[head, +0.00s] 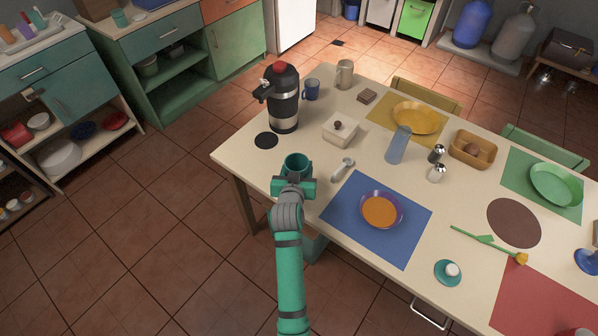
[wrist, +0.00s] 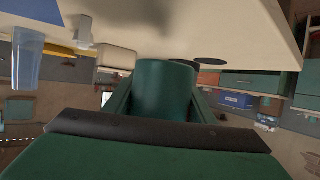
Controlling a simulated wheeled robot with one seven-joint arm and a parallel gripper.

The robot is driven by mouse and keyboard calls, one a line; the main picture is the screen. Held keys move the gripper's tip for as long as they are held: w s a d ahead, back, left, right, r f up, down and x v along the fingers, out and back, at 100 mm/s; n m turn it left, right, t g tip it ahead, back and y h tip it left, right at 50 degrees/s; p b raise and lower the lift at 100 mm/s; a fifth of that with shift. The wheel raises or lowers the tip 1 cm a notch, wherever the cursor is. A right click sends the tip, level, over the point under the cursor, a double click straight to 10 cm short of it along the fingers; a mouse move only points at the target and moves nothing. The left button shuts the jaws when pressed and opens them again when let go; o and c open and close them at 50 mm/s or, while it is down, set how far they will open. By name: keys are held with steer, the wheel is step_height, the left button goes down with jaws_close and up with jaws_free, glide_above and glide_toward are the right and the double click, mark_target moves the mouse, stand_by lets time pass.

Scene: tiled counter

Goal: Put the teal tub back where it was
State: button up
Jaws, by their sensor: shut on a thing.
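The teal tub (head: 297,162) is a round, open-topped cup shape, upright in the head view. My gripper (head: 293,186) is shut on it, with a finger on each side, at the near left edge of the table. In the wrist view, which looks upside down, the tub (wrist: 163,92) fills the middle between the fingers. Its lower part is hidden by the gripper, and I cannot tell how high it is above the tabletop. A black disc (head: 266,140) lies bare on the table to its left, and a brown disc (head: 514,223) lies bare far to its right.
A black flask (head: 283,98) stands behind the black disc. A white lidded box (head: 341,130) and a white scoop-like thing (head: 343,169) lie right of the tub. A blue mat (head: 407,245) holds a purple-rimmed plate. A blue glass (head: 398,146) stands farther back.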

mark_target(299, 166)
steer(key=shift+w+d+f, duration=0.1)
steer(key=shift+w+f, duration=0.95)
steer(key=shift+f, duration=1.7)
steer(key=o, duration=1.4)
steer(key=shift+f, duration=0.1)
steer(key=shift+c, duration=0.2)
